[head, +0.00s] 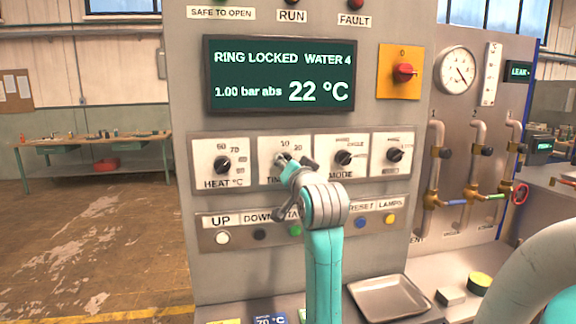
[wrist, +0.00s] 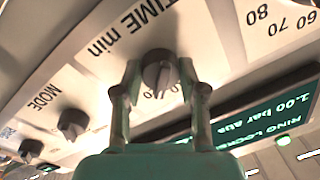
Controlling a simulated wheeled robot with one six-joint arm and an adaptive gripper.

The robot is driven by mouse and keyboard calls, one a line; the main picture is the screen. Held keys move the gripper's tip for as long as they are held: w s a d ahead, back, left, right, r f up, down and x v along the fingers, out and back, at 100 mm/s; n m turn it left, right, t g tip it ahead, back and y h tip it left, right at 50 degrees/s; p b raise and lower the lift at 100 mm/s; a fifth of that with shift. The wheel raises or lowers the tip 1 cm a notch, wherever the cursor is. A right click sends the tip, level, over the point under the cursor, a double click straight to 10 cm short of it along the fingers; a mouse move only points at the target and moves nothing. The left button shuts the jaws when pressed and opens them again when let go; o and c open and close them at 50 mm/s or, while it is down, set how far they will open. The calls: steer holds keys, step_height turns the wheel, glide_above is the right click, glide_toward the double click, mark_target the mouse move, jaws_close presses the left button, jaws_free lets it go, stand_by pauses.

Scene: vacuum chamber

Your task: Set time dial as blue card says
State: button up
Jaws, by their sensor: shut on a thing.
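The time dial (wrist: 158,70) is a dark grey knob under a "TIME min" label in the wrist view. My gripper (wrist: 160,82) is shut on it, one finger on each side. In the head view my gripper (head: 287,166) covers most of the dial and part of its panel (head: 268,150); the marks 10 and 20 show above. I cannot read the dial's exact setting. A blue card (head: 270,320) is cut off at the bottom edge of the head view; "70 °C" shows on it, and no time is readable.
The heat dial (head: 222,164) is left of the time dial, the mode dial (head: 343,158) right. Below runs a row of buttons, with a white one (head: 222,238) at left. The screen (head: 282,76) reads "RING LOCKED WATER 4". A metal tray (head: 390,298) lies at lower right.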

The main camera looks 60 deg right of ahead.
stand_by(0.4)
steer(key=o, duration=1.1)
steer(key=shift+o, duration=0.2)
steer(key=v, duration=0.7)
steer(key=shift+a, duration=0.2)
steer(key=shift+s, duration=0.1)
